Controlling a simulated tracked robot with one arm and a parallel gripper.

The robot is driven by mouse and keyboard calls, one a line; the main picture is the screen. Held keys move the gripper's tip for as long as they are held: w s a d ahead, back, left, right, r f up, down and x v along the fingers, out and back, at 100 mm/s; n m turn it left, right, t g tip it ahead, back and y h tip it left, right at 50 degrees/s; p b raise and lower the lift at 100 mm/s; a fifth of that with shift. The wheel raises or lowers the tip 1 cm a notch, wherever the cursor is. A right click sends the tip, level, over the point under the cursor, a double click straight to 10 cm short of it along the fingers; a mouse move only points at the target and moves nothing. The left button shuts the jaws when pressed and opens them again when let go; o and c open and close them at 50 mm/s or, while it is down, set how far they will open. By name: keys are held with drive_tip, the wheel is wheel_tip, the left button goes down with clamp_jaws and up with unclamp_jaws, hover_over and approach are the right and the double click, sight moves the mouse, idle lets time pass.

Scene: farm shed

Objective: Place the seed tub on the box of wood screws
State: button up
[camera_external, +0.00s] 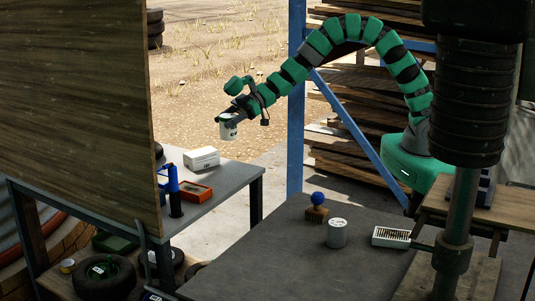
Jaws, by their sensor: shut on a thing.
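My gripper (222,119) is shut on a small white tub with a dark mark (229,131), which I take to be the seed tub. It holds the tub in the air, above and a little right of a white box (202,158) on the left table. An orange box with a dark top (193,192) lies in front of the white box, below the tub in the picture. The labels are too small to read, so I cannot tell which one is the box of wood screws. The gripper's fingers are small and partly hidden.
A blue tool (171,192) stands on the left table (232,178) beside a large wooden panel (80,95). The right table (270,255) bears a blue-knobbed brush (317,208), a grey-white can (337,234) and a pale slotted box (391,237). A gap separates the tables.

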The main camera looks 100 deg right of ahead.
drive_tip(key=shift+w+d+f, duration=0.35)
drive_tip(key=shift+w+f, duration=0.4)
drive_tip(key=shift+w, duration=0.85)
drive_tip(key=shift+w+d+f, duration=0.3)
drive_tip(key=shift+w+f, duration=0.45)
drive_tip(key=shift+w, duration=0.8)
drive_tip(key=shift+w+d+f, duration=0.35)
drive_tip(key=shift+w+f, duration=0.4)
drive_tip(key=shift+w, duration=0.85)
drive_tip(key=shift+f, duration=0.1)
drive_tip(key=o, duration=1.1)
drive_tip(key=shift+c, duration=0.2)
drive_tip(key=shift+s+d+r, duration=0.2)
drive_tip(key=shift+s+r, duration=0.2)
drive_tip(key=v, duration=1.1)
drive_tip(key=shift+a, duration=0.1)
